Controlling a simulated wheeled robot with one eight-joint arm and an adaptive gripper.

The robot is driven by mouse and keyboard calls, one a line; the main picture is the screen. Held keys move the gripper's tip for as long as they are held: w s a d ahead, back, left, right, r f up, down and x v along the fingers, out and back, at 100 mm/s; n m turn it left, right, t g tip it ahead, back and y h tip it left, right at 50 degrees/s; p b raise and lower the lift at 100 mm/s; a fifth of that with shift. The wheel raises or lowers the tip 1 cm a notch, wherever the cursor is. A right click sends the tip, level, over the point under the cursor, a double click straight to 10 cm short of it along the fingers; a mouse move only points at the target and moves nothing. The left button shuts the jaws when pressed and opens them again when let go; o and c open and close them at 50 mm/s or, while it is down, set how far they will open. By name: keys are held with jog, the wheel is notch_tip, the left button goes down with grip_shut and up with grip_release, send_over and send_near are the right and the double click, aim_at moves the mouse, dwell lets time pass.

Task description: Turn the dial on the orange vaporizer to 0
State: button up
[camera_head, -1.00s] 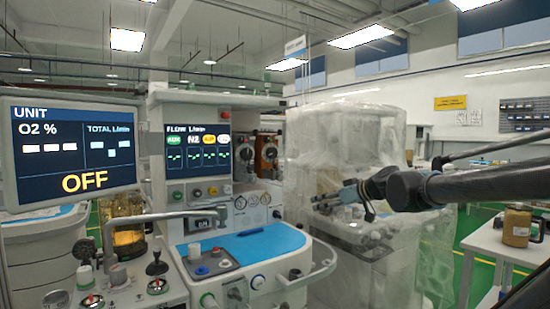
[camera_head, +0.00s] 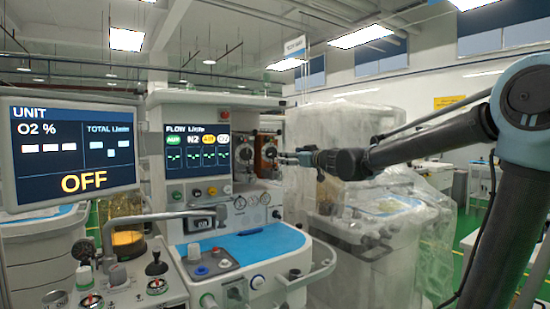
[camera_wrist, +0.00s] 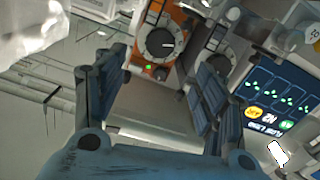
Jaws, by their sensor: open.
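The orange vaporizer (camera_head: 262,157) is on the right side of the anaesthesia cart, beside a dark vaporizer (camera_head: 245,155). In the wrist view the orange vaporizer (camera_wrist: 140,55) carries a round dark dial (camera_wrist: 162,45) with a pale mark toward the right of the picture; its numbers are too small to read. A small green light shows on the orange face near the dial. My gripper (camera_head: 283,158) is just right of the orange vaporizer in the head view. In the wrist view my gripper (camera_wrist: 160,75) is open and empty, with the dial beyond and between its fingers, apparently not touching.
The cart's flow screen (camera_head: 197,150) is left of the vaporizers, and a large monitor (camera_head: 72,155) reads OFF. A blue work surface (camera_head: 245,245) lies below. A plastic-covered machine (camera_head: 350,125) stands behind my arm. The wrist view shows the dark vaporizer's dial (camera_wrist: 213,60) close by.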

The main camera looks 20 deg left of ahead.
aim_at(273, 154)
jog(key=x, duration=1.3)
jog(key=c, duration=1.1)
